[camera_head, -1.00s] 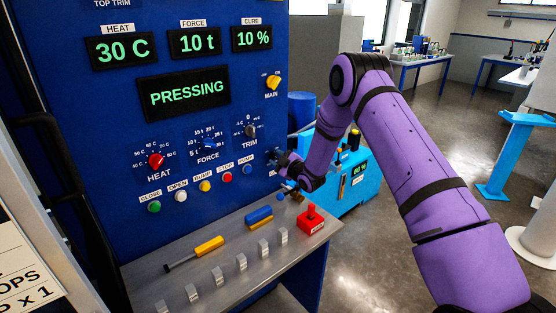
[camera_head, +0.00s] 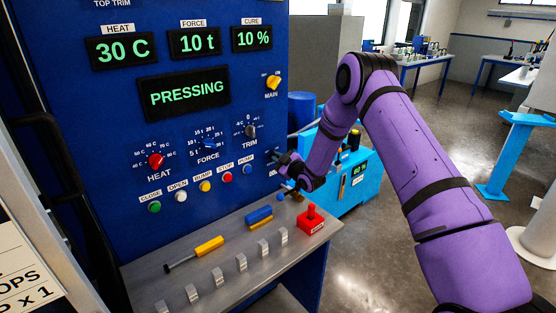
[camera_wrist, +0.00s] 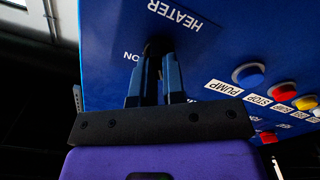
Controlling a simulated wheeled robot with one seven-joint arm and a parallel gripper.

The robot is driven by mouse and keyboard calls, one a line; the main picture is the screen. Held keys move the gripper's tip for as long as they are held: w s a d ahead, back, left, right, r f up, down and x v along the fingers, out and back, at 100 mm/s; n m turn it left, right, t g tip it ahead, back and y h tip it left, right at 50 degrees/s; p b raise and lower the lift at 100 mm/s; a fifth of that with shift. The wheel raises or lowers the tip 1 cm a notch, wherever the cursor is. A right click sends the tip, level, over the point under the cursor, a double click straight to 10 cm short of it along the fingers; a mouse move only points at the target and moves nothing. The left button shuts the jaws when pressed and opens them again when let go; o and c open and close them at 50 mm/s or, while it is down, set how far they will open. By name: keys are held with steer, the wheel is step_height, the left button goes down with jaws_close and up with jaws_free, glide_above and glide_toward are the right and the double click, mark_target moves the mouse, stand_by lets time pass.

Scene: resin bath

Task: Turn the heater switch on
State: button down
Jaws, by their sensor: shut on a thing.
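The heater switch (camera_wrist: 157,45) is on the blue panel, under an upside-down HEATER label (camera_wrist: 174,14) in the wrist view. Only a dark bit of it shows between the fingers, so its position cannot be told. An ON mark (camera_wrist: 131,57) is beside it. My gripper (camera_wrist: 158,62) is shut on the switch, with its fingertips close to the panel. In the head view my gripper (camera_head: 281,161) is at the panel's right edge, and my wrist hides the switch.
The panel carries a yellow MAIN switch (camera_head: 273,82), a red HEAT knob (camera_head: 156,160) and a blue PUMP button (camera_head: 247,169). Below my gripper is a metal shelf (camera_head: 205,258) with a red block (camera_head: 312,222). A light-blue unit (camera_head: 352,178) stands to the right.

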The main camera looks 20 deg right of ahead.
steer(key=shift+w+d+m, duration=0.1)
steer(key=shift+d+m, duration=0.1)
steer(key=shift+m, duration=3.75)
steer(key=shift+d+m, duration=0.15)
steer(key=shift+m, duration=3.8)
steer(key=shift+f, duration=0.1)
steer(key=c, duration=1.2)
jaws_free()
steer(key=v, duration=1)
steer(key=shift+s, duration=0.35)
steer(key=shift+d, duration=0.15)
